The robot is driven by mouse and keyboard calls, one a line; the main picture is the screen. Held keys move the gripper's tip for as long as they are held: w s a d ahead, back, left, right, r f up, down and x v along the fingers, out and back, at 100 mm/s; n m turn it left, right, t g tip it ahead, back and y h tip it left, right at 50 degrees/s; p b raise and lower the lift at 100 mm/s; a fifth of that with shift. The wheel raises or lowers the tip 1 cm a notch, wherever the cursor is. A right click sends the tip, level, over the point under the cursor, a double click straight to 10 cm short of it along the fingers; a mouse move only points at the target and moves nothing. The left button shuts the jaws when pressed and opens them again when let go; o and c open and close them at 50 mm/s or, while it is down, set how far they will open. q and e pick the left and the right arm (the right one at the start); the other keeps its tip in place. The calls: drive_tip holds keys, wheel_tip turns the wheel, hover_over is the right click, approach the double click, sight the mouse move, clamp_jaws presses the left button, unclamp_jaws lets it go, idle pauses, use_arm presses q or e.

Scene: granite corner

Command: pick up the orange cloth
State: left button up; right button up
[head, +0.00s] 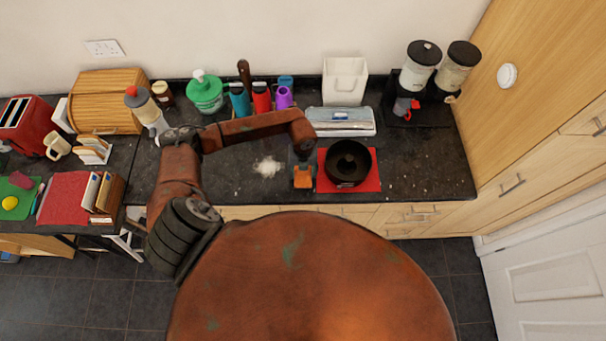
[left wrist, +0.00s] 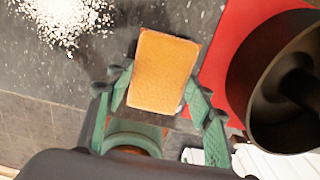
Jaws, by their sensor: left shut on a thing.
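The orange cloth (left wrist: 163,72) is a small flat rectangle in the left wrist view, between the green fingers of my left gripper (left wrist: 160,92). The gripper is shut on it. In the head view the orange cloth (head: 303,183) shows at the end of my left arm, by the front edge of the dark counter, just left of the red mat. My left gripper (head: 303,172) points down there. Whether the cloth touches the counter is hard to tell. My right gripper is not in view.
A black pan (head: 348,163) on a red mat (head: 372,184) stands close to the right of the gripper. A pile of white grains (head: 267,167) lies to the left. Bottles and a silver box (head: 340,122) stand behind. The counter (head: 430,170) to the right is mostly clear.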

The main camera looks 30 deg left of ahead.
use_arm(q)
drive_tip(key=r, duration=0.1)
drive_tip(key=b, duration=0.1)
drive_tip(key=r, duration=0.1)
drive_tip(key=shift+s+d+r, duration=0.15)
drive_tip(key=shift+d+r, duration=0.1)
drive_tip(key=shift+r, duration=0.1)
drive_tip(key=s+d+r+b, duration=0.4)
drive_tip(key=s+d+r, duration=0.5)
drive_tip(key=shift+s+d+r, duration=0.2)
drive_tip(key=shift+d+r, duration=0.05)
drive_tip(key=shift+d, duration=0.1)
